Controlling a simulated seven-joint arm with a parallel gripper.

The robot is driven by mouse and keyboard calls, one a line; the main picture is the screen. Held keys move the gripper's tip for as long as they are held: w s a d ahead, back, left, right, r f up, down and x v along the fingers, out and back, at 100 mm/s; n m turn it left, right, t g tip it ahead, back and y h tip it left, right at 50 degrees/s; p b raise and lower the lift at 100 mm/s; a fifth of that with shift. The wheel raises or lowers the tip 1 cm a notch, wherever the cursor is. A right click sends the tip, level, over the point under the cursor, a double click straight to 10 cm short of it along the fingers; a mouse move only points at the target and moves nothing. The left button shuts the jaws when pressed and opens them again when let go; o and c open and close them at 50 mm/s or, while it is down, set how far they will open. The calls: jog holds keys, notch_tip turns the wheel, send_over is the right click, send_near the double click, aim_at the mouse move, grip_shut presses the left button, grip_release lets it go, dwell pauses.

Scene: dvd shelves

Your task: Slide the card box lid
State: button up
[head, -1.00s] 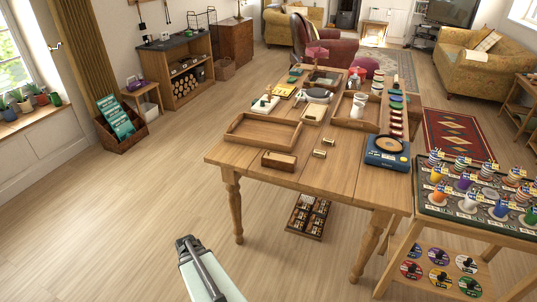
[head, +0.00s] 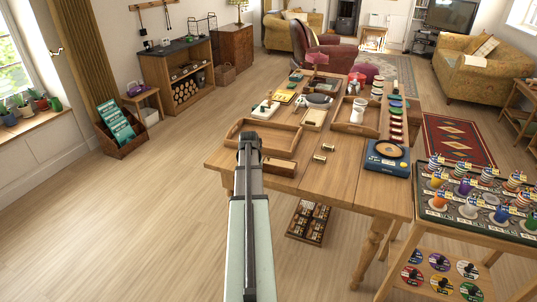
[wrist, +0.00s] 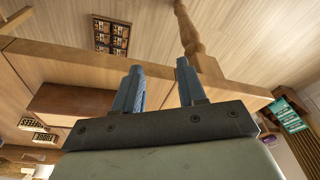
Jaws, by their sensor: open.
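A small brown wooden box (head: 281,167) lies near the front-left edge of the table; I take it to be the card box. Its lid cannot be told apart from its body here. In the head view my gripper (head: 250,140) overlaps the tray and the table's left front edge, just left of the box. Its fingertips are not clear there, and no contact with the box is visible.
A shallow wooden tray (head: 290,133) is behind the box. The front middle of the table (head: 335,185) is clear. A compartment case (head: 308,224) is below.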

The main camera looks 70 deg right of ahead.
jog(key=w+d+v, duration=0.1)
jog(key=d+v, duration=0.1)
jog(key=v, duration=0.8)
send_over(279, 161)
jog(key=w+a, duration=0.4)
jog(key=shift+w+r+h, duration=0.2)
jog(key=shift+h, duration=0.2)
jog(key=w+d+r+n, duration=0.1)
jog(key=d+r, duration=0.4)
jog(key=r, duration=0.4)
jog(key=f+n+y, duration=0.1)
jog(key=f, duration=0.4)
jog(key=a+f+n+y, duration=0.1)
jog(key=f, duration=0.4)
jog(key=s+a+f+n+g+y, duration=0.1)
jog(key=f, duration=0.4)
jog(key=shift+a, duration=0.25)
grip_shut()
